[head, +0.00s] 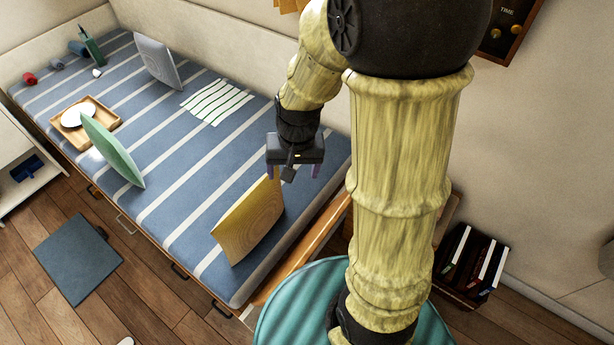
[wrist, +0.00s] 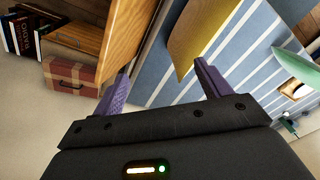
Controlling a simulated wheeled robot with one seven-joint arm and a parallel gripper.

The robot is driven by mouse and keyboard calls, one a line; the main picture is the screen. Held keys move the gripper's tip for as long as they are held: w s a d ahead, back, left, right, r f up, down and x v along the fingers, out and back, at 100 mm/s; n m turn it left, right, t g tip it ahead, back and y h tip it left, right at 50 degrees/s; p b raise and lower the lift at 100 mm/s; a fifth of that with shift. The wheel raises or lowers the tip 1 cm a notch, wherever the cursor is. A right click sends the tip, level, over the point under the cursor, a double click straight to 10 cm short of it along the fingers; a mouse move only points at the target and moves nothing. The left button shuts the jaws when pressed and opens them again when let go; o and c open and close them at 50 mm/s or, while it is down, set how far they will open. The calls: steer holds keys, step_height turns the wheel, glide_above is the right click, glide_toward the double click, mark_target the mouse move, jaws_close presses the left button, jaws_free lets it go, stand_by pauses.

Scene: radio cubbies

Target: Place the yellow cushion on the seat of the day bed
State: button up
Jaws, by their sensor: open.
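The yellow cushion (head: 249,221) stands on edge, tilted, on the near right part of the day bed's blue-and-white striped seat (head: 172,205). It also shows in the wrist view (wrist: 200,32), just beyond the fingers. My gripper (head: 294,172) is open and empty, above the bed just behind and to the right of the cushion's top corner. In the wrist view the two purple fingers (wrist: 160,88) are spread, with the cushion's lower tip near the right finger. I cannot tell whether they touch.
A green cushion (head: 112,150), a grey cushion (head: 158,62), a wooden tray (head: 101,113) and a striped cloth (head: 216,101) are on the bed. A teal round top (head: 285,300) stands at the near end. Books (head: 472,262) are at right.

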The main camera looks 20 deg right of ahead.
steer(key=s+n, duration=0.1)
steer(key=s+d+r+n+t, duration=0.1)
steer(key=s, duration=0.1)
steer(key=s+n, duration=0.1)
steer(key=shift+s+d+r+h, duration=0.3)
steer(key=shift+s+d, duration=0.05)
steer(key=shift+d, duration=0.05)
